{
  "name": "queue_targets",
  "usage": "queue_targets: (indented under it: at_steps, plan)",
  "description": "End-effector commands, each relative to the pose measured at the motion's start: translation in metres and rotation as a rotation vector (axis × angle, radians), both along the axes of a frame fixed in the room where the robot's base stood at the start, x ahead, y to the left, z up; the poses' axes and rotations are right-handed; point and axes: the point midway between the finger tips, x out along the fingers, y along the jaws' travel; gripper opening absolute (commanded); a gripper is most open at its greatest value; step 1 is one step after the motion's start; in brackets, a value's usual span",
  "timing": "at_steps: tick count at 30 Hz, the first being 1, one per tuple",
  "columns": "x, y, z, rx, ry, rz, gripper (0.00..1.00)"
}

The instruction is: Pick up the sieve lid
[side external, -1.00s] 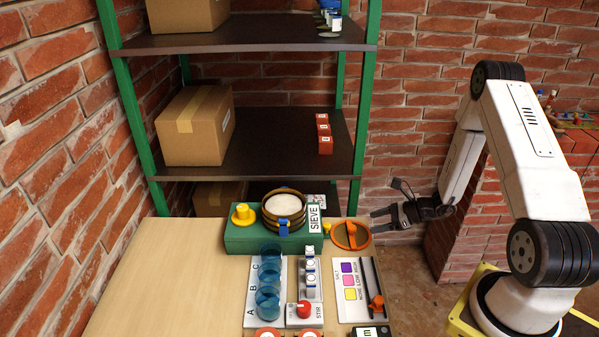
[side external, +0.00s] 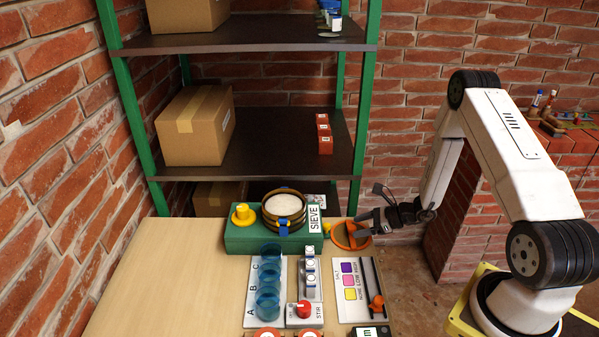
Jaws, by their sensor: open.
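The sieve lid looks to be the round orange disc (side external: 342,242) with an upright orange handle, lying at the table's far right corner, just right of the green sieve box (side external: 262,241). The round sieve (side external: 284,209) on that box stands uncovered, with white material inside. My gripper (side external: 364,228) is open, reaching in from the right. Its fingers overlap the right part of the lid in the picture, close to the handle. I cannot tell whether they touch it.
A yellow knob (side external: 243,214) stands on the green box. Blue transparent cups (side external: 268,280), a stir panel with a red knob (side external: 304,309) and a salt slider panel (side external: 352,290) stand in front. The table's left side (side external: 170,280) is clear. Shelving (side external: 270,140) stands behind.

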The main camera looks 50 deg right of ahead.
Motion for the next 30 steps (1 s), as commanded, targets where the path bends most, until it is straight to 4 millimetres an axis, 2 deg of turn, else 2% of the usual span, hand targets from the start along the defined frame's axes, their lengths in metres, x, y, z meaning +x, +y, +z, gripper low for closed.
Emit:
queue_targets:
  at_steps: [9,24,26,30]
  plan:
    - [0.02,0.014,-0.014,0.0,0.002,0.0,0.75]
    - [0.021,0.014,-0.014,0.0,0.002,0.0,0.75]
    - [0.021,0.014,-0.014,0.0,0.002,0.0,0.59]
    - [0.021,0.014,-0.014,0.0,0.002,0.0,0.15]
